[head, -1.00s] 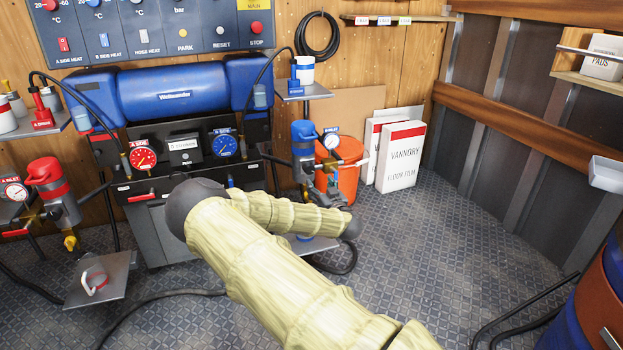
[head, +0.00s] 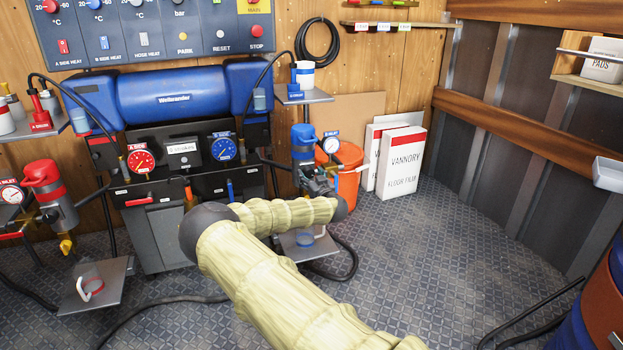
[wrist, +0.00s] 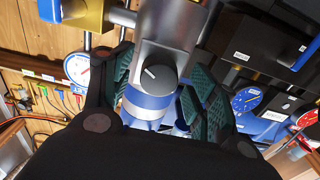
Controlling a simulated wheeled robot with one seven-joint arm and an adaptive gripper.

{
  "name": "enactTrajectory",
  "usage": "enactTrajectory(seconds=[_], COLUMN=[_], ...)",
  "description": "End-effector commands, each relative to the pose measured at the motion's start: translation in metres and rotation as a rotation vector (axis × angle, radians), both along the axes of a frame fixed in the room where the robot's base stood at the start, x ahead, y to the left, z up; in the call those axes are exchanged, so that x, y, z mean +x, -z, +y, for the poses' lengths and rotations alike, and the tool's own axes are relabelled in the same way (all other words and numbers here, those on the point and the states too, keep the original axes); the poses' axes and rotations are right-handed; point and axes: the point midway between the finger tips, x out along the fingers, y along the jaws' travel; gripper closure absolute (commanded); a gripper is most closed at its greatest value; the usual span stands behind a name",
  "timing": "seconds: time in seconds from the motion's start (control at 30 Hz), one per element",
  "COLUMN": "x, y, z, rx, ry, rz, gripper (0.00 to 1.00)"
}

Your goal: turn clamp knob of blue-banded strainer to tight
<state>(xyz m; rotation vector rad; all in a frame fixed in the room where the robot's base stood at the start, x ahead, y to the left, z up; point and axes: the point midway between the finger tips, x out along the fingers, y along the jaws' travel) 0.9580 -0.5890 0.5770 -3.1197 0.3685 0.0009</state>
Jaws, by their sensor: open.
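The blue-banded strainer (head: 304,150) stands right of the blue machine in the head view, its lower part partly hidden by my arm. In the wrist view its silver body and blue band (wrist: 148,103) fill the middle. The dark round clamp knob (wrist: 158,78) faces the camera, with a short pale diagonal mark on it. My gripper (wrist: 160,82) is open, its green-padded fingers on either side of the strainer and knob. I cannot tell whether the pads touch. In the head view the fingers are not clear behind my arm.
A red-banded strainer (head: 58,200) stands at the left. A gauge (head: 331,143) and an orange bucket (head: 348,170) are close to the blue-banded strainer. The machine's dark front (head: 185,185) is on its left.

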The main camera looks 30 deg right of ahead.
Motion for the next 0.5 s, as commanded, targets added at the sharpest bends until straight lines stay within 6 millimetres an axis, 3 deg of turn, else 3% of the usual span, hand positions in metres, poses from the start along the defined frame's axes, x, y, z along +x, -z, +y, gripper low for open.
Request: enactTrajectory(seconds=[0.13,0.4,0.5], x=[-0.0002,-0.0005,-0.0006], y=[-0.0001,-0.0001,-0.0002], z=[-0.0001,-0.0003,-0.0004], rx=[0.000,0.000,0.000], ry=[0.000,0.000,0.001], rz=[0.000,0.000,0.000], gripper=[0.41,0.87,0.87])
